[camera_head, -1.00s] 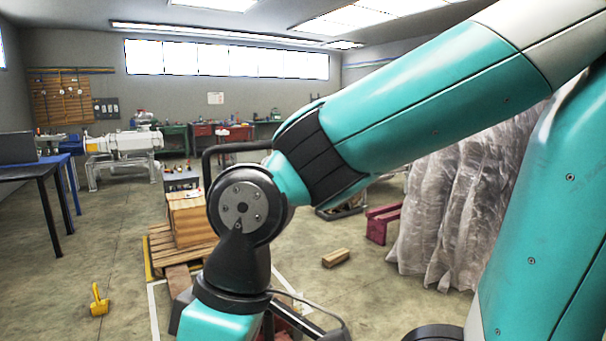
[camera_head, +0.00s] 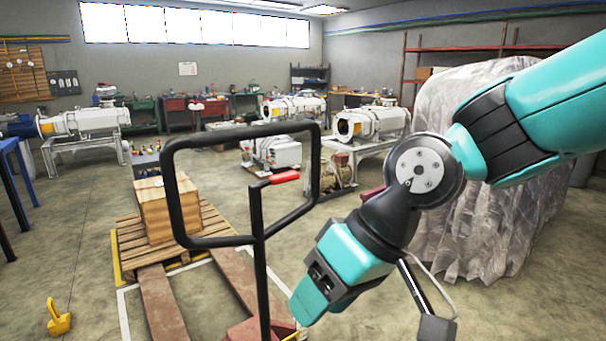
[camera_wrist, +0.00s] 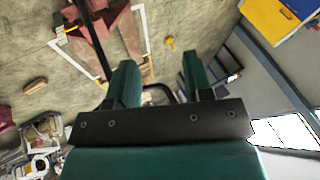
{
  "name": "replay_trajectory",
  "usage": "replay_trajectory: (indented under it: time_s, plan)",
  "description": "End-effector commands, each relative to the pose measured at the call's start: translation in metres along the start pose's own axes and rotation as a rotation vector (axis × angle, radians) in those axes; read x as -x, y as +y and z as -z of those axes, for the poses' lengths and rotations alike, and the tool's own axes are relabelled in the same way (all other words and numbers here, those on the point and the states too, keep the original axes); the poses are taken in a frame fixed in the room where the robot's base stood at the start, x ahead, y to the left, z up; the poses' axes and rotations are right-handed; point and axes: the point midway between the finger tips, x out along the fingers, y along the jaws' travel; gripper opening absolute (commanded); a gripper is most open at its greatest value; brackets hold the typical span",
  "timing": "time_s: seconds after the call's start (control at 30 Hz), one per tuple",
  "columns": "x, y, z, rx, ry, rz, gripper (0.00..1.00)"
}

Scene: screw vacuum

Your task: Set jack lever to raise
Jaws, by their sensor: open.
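The pallet jack's black loop handle (camera_head: 168,190) stands upright in the middle of the head view. Its red lever (camera_head: 285,177) juts to the right inside the loop, at the top of the central stem. The jack's reddish body (camera_head: 250,332) is low behind the stem. My gripper (camera_head: 318,290) is to the right of the stem and below the loop, apart from the lever. In the wrist view my gripper (camera_wrist: 160,72) shows two teal fingers spread apart with nothing clearly between them. The jack's red body (camera_wrist: 112,30) shows at the upper left there; I cannot make out the lever.
A wooden pallet (camera_head: 125,232) carries a wooden crate (camera_head: 170,208) beyond the handle. A yellow object (camera_head: 58,318) lies on the floor at left. Plastic-wrapped goods (camera_head: 490,220) stand behind my arm at right. White machines (camera_head: 372,122) stand at the back.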

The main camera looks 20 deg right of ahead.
Motion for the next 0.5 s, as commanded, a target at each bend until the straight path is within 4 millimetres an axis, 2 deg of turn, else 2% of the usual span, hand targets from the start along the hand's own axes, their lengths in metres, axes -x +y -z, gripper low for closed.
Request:
replay_trajectory:
  time_s: [0.03, 0.1, 0.17, 0.2, 0.3, 0.4, 0.5]
  plan:
    - [-0.016, 0.013, 0.025, -0.096, 0.091, 0.034, 0.47]
    - [-0.029, 0.033, 0.068, -0.248, 0.253, 0.097, 0.47]
    - [-0.035, 0.054, 0.104, -0.388, 0.400, 0.163, 0.47]
    - [-0.036, 0.071, 0.126, -0.481, 0.497, 0.209, 0.47]
    - [-0.034, 0.118, 0.169, -0.698, 0.728, 0.327, 0.47]
    - [-0.025, 0.164, 0.195, -0.874, 0.923, 0.435, 0.47]
    - [-0.016, 0.201, 0.207, -0.996, 1.070, 0.519, 0.47]
